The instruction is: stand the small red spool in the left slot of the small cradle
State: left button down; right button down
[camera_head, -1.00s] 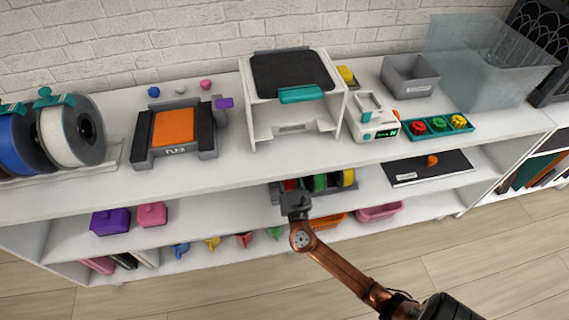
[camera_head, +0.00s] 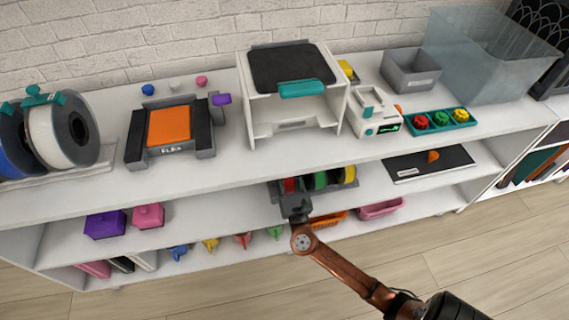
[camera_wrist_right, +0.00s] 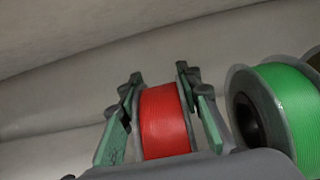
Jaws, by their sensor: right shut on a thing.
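The small red spool (camera_head: 289,185) is at the left end of the small dark cradle (camera_head: 275,191) on the middle shelf, partly hidden by my right gripper. In the right wrist view the red spool (camera_wrist_right: 165,121) stands upright between the fingers of my right gripper (camera_wrist_right: 160,76), which is shut on it. A green spool (camera_head: 320,181) stands right of it, apart from it, and shows in the right wrist view (camera_wrist_right: 283,108). A yellow spool (camera_head: 349,174) is at the cradle's right end. I cannot tell whether the red spool rests fully in the left slot. My left gripper is not in view.
The upper shelf is close above the cradle. An orange basket (camera_head: 328,219) and a pink basket (camera_head: 382,209) are on the lower shelf. A black mat (camera_head: 428,165) lies to the right.

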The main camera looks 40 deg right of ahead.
jog(key=shift+r, duration=0.1)
jog(key=c, duration=1.3)
grip_release()
jog(key=shift+s+a+f, duration=0.15)
jog(key=shift+s+f, duration=0.05)
jog(key=v, duration=1.1)
jog(key=shift+s+a, duration=0.15)
